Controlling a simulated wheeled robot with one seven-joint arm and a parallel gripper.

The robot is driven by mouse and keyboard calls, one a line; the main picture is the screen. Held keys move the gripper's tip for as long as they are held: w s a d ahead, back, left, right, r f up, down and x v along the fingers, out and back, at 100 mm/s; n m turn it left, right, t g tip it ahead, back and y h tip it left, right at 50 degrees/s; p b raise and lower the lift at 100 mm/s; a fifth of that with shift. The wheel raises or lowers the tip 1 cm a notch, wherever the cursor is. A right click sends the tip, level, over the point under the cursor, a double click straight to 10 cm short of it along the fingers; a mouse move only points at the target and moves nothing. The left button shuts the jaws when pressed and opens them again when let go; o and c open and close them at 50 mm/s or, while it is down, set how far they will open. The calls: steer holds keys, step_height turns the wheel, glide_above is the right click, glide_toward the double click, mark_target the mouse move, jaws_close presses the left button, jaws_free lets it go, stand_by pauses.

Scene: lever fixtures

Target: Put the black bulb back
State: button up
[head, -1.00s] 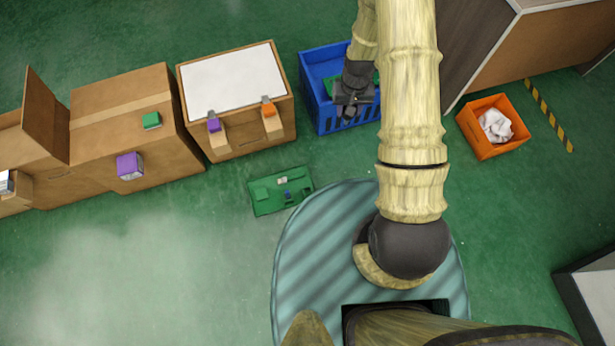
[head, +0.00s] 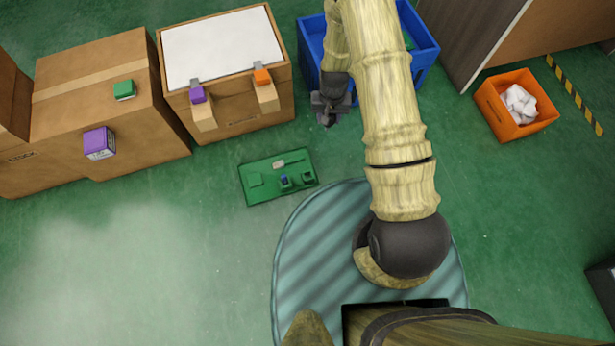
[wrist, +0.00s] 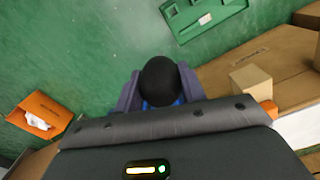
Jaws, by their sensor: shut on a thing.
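My gripper (head: 327,118) is shut on the black bulb (wrist: 160,80). The bulb's round dark top shows between the two fingers in the wrist view; a little blue shows beside it, and its lower end is hidden. In the head view the gripper is above the floor by the near left corner of the blue crate (head: 424,62), and the bulb cannot be made out. A green board (head: 262,192) with small raised holders, one with blue in it, lies on the floor below and left of the gripper. Its edge also shows in the wrist view (wrist: 182,24), apart from the bulb.
A cardboard box (head: 240,118) with a white top and purple and orange levers stands left of the crate. Another box (head: 100,60) carries green and purple blocks. An orange bin (head: 515,120) with white crumpled stuff stands right. Floor around the board is clear.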

steer(key=s+a+f+b, duration=0.1)
steer(key=a+f+b, duration=0.2)
steer(key=f+b, duration=0.9)
steer(key=a+f+b, duration=0.3)
steer(key=f+b, duration=0.9)
steer(key=f, duration=0.6)
steer(key=shift+s+a+m, duration=0.2)
steer(key=shift+s+m, duration=0.1)
steer(key=shift+s, duration=0.1)
step_height(320, 180, down, 6)
steer(key=b, duration=0.3)
steer(key=shift+f+b, duration=0.2)
steer(key=shift+b, duration=0.2)
step_height(320, 180, down, 4)
steer(key=b, duration=0.2)
steer(key=shift+b, duration=0.3)
steer(key=shift+r, duration=0.15)
